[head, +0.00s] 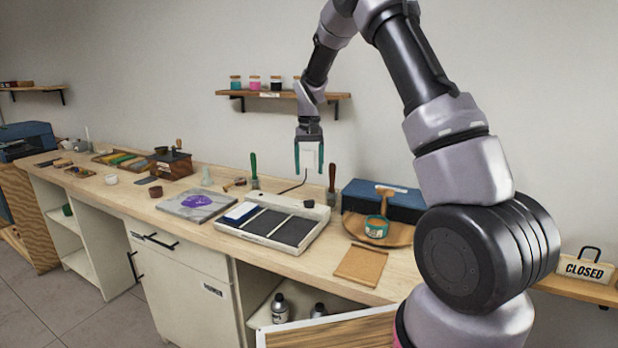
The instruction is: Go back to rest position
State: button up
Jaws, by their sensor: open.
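My gripper (309,170) hangs from my arm in the head view, pointing down above the back part of the workbench (345,255). Its two teal-edged fingers are apart. A pale block-like shape shows between them, and I cannot tell whether it is part of the gripper. The fingertips appear above a white tray device with dark panels (275,222). My arm rises from the lower right and bends over at the top of the picture.
A blue box (383,200) and a round wooden board with a teal tape roll (376,227) stand right of the tray. A wall shelf with jars (283,94) is behind my gripper. A brown square board (361,265) lies at the front. Open floor is at lower left.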

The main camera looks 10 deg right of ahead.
jog(key=shift+r, duration=0.15)
jog(key=s+d+r+m+t+y, duration=0.1)
jog(key=s+d+r, duration=0.1)
jog(key=s+r, duration=0.6)
jog(key=s+d+r+t, duration=0.2)
jog(key=s+r, duration=0.3)
jog(key=r, duration=0.5)
jog(key=s+d+r+t, duration=0.1)
jog(key=s+r+t, duration=0.1)
jog(key=s, duration=0.9)
jog(key=s+r+m+t+y, duration=0.1)
jog(key=s+r+t, duration=0.1)
jog(key=s, duration=0.9)
jog(key=shift+d+r+m, duration=0.25)
jog(key=shift+d+m, duration=0.05)
jog(key=shift+d, duration=0.05)
